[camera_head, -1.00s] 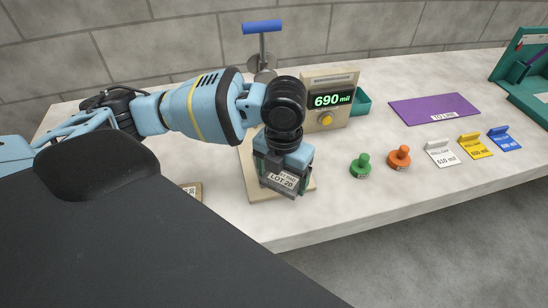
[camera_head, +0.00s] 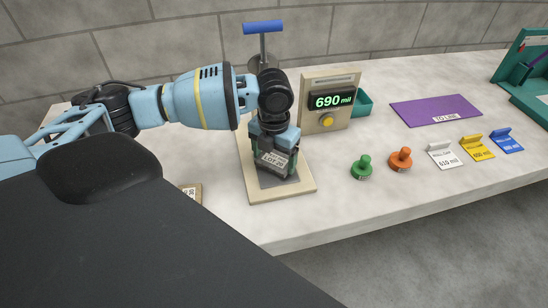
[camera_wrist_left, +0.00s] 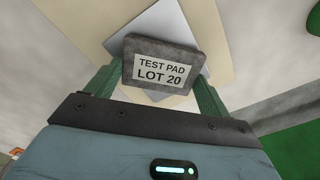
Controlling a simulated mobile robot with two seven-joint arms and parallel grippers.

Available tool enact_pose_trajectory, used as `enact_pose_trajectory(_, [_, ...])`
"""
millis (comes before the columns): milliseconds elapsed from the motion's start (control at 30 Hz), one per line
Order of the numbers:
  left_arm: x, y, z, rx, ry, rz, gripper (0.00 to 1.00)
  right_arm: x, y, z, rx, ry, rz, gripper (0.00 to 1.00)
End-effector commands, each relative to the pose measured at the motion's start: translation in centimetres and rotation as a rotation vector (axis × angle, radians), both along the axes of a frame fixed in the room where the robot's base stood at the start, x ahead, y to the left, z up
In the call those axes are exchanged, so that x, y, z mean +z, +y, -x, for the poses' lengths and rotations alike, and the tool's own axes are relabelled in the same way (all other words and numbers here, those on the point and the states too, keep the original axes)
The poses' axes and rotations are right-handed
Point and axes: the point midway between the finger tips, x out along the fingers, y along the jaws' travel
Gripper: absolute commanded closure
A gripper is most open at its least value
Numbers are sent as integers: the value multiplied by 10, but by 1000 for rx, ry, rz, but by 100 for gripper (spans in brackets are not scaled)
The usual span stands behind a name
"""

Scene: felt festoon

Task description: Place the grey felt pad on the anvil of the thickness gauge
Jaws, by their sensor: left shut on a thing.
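The grey felt pad (camera_head: 273,162), labelled TEST PAD LOT 20, is in my left gripper (camera_head: 275,157). In the left wrist view the pad (camera_wrist_left: 162,70) sits between the two green fingers of the left gripper (camera_wrist_left: 160,78), label facing the camera. The thickness gauge has a cream base (camera_head: 300,187), a post with a blue handle (camera_head: 263,27) and a display (camera_head: 333,100) reading 690 mil. A light metal plate (camera_wrist_left: 188,20), apparently the anvil, shows behind the pad. The gripper and pad are over the base; whether the pad touches the anvil cannot be told. My right gripper is not in view.
Green (camera_head: 362,168) and orange (camera_head: 401,159) knobbed pieces stand right of the gauge. A purple mat (camera_head: 436,111) and teal rack (camera_head: 525,80) are behind. A brown labelled block (camera_head: 191,191) lies left.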

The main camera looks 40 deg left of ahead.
Motion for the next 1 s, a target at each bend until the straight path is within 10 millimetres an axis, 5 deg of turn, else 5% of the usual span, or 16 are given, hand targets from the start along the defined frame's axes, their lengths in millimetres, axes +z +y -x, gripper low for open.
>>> enact_pose_trajectory(433, [-10,0,0,0,0,0,41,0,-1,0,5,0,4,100])
enact_pose_trajectory(467, [-10,0,0,0,0,0,18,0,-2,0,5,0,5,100])
enact_pose_trajectory(600, [-10,0,0,0,0,0,0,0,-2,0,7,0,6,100])
enact_pose_trajectory(1000, [5,0,-1,0,-4,1,0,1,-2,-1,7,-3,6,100])
